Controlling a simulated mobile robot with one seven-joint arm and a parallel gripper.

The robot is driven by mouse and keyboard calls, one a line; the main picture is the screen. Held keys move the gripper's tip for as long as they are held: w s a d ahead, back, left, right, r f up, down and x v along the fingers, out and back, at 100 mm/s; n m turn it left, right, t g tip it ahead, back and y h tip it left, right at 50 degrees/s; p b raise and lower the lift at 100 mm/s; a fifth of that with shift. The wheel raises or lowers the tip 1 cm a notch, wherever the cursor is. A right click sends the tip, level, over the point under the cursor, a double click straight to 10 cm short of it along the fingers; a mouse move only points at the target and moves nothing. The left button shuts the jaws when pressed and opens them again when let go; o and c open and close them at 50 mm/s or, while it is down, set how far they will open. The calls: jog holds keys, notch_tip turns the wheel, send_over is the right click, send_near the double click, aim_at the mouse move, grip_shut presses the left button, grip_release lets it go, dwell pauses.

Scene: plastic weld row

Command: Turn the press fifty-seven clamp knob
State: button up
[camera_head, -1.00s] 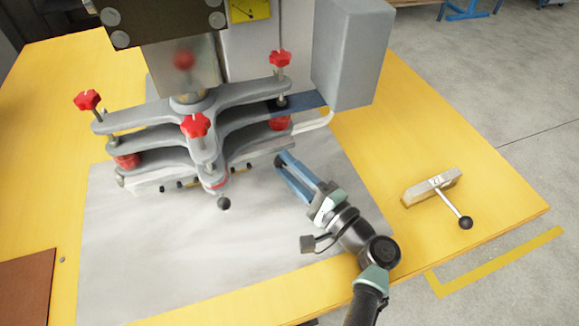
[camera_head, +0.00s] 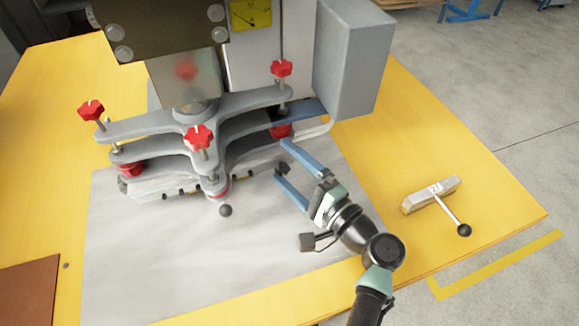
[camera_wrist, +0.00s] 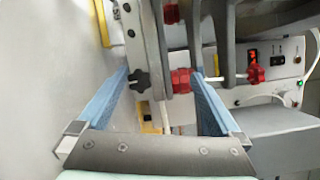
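The press (camera_head: 160,122) has grey three-armed plates with red star knobs on top; one stands at the front (camera_head: 199,136). A small black star knob (camera_head: 281,168) sits at the right end of the press's lower bar. It also shows in the wrist view (camera_wrist: 140,79). My gripper (camera_head: 281,161) is open, its blue fingers pointing at this black knob. In the wrist view the knob lies between the fingers (camera_wrist: 160,75), nearer the left one, with no clear contact. I cannot read a press number or tell which knob is the clamp knob.
A black ball (camera_head: 225,210) hangs at the press's front. A metal block (camera_head: 431,195) with a ball-ended lever lies on the yellow table at right. A grey box (camera_head: 347,60) stands behind my gripper. The metal sheet (camera_head: 190,265) in front is clear.

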jog(key=shift+t, duration=0.4)
jog(key=r, duration=0.7)
jog(key=shift+w+d+r+p, duration=0.3)
jog(key=shift+w+d+p, duration=0.05)
jog(key=shift+d+p, duration=0.05)
jog(key=shift+g+h, duration=0.5)
jog(key=shift+g, duration=0.3)
notch_tip(320, 180, down, 6)
jog(key=shift+a+f, duration=0.1)
jog(key=shift+f, duration=0.1)
jog(key=shift+v, duration=0.9)
jog(key=shift+s+f, duration=0.25)
jog(key=shift+s, duration=0.6)
jog(key=shift+s+d+f, duration=0.4)
jog(key=shift+s+d, duration=0.2)
jog(key=shift+s+d+f, duration=0.35)
jog(key=shift+s+d, duration=0.65)
jog(key=shift+s, duration=0.35)
jog(key=shift+s+d+f, duration=0.3)
jog(key=shift+s+d, duration=0.75)
jog(key=shift+s, duration=0.3)
jog(key=shift+s+d+f, duration=0.35)
jog(key=shift+s+d, duration=0.65)
jog(key=shift+s, duration=0.35)
jog(key=shift+r+p, duration=0.1)
jog(key=shift+p, duration=0.35)
